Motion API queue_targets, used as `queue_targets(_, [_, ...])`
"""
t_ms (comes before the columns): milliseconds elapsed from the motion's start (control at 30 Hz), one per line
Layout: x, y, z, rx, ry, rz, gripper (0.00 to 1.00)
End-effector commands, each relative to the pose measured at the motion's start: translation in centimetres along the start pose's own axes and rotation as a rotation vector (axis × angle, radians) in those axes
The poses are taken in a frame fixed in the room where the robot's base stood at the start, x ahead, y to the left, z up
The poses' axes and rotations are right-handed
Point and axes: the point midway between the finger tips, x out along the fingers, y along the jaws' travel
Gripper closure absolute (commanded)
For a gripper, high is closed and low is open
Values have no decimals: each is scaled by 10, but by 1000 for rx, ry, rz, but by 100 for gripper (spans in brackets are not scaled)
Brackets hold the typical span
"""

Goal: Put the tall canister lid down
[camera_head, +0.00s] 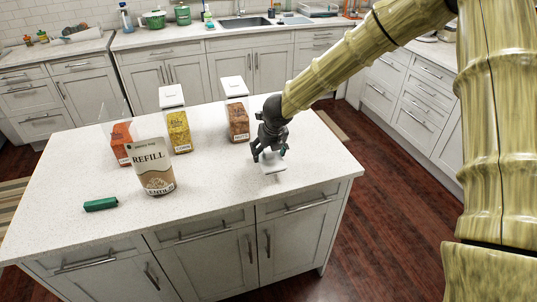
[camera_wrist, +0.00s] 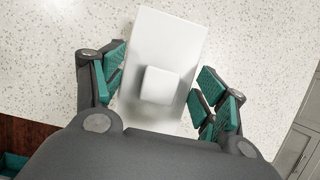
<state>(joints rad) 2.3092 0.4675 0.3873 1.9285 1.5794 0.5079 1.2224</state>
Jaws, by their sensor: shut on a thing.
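The white rectangular lid (camera_head: 276,167) is at the right part of the island top, under my gripper (camera_head: 268,154). In the wrist view, the lid (camera_wrist: 160,35) has a square raised knob in its middle. An open clear canister (camera_head: 122,143) with orange contents stands at the left, without a lid.
A refill pouch (camera_head: 152,168) stands in front of the open canister. Two lidded canisters, one yellow (camera_head: 179,132) and one brown (camera_head: 238,122), stand farther back. A green clip-like object (camera_head: 101,204) lies at front left. The island top (camera_head: 215,190) is clear between pouch and lid.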

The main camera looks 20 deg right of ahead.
Motion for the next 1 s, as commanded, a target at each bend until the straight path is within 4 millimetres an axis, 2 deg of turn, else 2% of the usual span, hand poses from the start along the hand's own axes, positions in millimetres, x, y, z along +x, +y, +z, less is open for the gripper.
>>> queue_targets(100, [4,-4,8,1,0,0,53])
queue_targets(333, [31,-3,-5,0,-1,0,53])
queue_targets(767, [38,-3,-7,1,-3,0,53])
queue_targets(800, [38,-3,-7,1,-3,0,26])
queue_targets(900, [38,-3,-7,1,-3,0,7])
queue_targets(1000, [38,-3,-7,1,-3,0,6])
